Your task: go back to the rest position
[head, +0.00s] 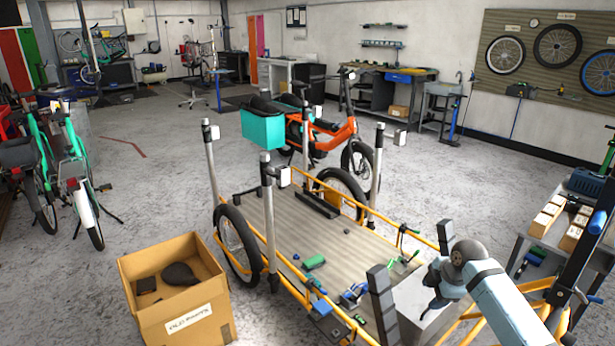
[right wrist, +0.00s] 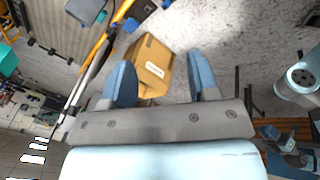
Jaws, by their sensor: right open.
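My right gripper (head: 438,288) is over the right part of the cargo bike's bed, beside a pale grey box. Its two blue fingers (right wrist: 163,82) stand wide apart in the right wrist view, with nothing between them. The cardboard box there (right wrist: 152,60) lies beyond the fingers, apart from them.
The yellow-framed cargo bike (head: 330,235) carries small green and blue parts on its bed, with upright posts around it. An open cardboard box (head: 180,325) with dark parts stands at left. A cluttered workbench (head: 540,262) is at right. Grey floor is free behind.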

